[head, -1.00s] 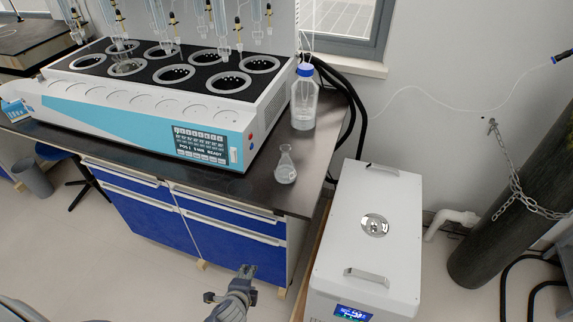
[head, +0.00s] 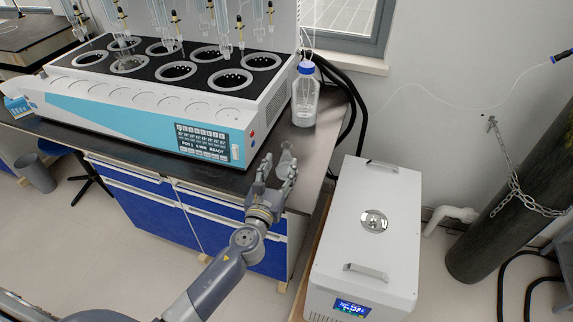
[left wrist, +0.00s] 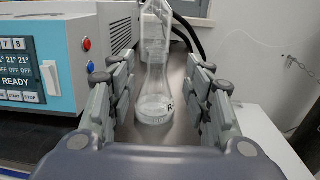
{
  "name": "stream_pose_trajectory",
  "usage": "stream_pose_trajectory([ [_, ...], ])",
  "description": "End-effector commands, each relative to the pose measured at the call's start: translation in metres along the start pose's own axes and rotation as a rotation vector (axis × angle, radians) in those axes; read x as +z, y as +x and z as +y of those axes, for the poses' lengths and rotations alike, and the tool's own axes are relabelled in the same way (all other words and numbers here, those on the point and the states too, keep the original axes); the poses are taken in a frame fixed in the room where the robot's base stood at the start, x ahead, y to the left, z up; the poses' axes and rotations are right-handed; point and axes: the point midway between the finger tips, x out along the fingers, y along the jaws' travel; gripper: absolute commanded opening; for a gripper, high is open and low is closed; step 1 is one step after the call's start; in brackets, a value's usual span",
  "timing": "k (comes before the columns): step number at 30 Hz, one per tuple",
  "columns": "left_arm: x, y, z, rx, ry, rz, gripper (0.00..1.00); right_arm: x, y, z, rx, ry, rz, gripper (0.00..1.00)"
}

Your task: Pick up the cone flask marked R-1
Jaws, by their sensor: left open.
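My left gripper (head: 276,168) is open, with one finger on each side of the flask and visible gaps to the glass. My right gripper is not in view.
The white and blue distiller (head: 140,112) stands left of the flask. A blue-capped bottle (head: 305,98) stands behind it. The bench's right end (head: 325,165) is close by.

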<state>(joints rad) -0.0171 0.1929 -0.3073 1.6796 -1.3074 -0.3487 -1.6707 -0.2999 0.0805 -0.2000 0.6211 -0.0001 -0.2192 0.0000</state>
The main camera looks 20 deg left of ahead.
Motion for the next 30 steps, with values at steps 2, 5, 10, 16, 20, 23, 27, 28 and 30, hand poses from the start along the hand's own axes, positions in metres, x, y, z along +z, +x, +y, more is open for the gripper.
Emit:
stream_pose_trajectory([
  [2,0.001,0.015,0.0,0.001,-0.003,-0.001,0.47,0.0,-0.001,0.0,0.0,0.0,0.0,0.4],
  [5,0.0,0.026,0.0,0.001,-0.006,0.0,0.47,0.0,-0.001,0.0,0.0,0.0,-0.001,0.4],
  [10,0.001,0.037,0.001,0.002,-0.007,0.001,0.47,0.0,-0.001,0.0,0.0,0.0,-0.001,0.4],
  [16,0.005,0.066,0.004,0.002,-0.009,0.001,0.47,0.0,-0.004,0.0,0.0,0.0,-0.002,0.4],
  [20,0.003,0.081,0.004,0.003,-0.008,0.001,0.47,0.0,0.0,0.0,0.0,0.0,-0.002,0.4],
  [23,0.003,0.085,0.004,0.002,-0.009,0.002,0.47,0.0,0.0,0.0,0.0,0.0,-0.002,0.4],
  [27,0.003,0.085,0.004,0.002,-0.009,0.002,0.47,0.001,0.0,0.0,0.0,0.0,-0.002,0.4],
  [28,0.003,0.085,0.004,0.002,-0.009,0.002,0.47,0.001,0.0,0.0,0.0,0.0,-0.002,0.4],
  [30,0.003,0.085,0.004,0.002,-0.009,0.002,0.37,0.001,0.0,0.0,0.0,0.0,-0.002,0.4],
])
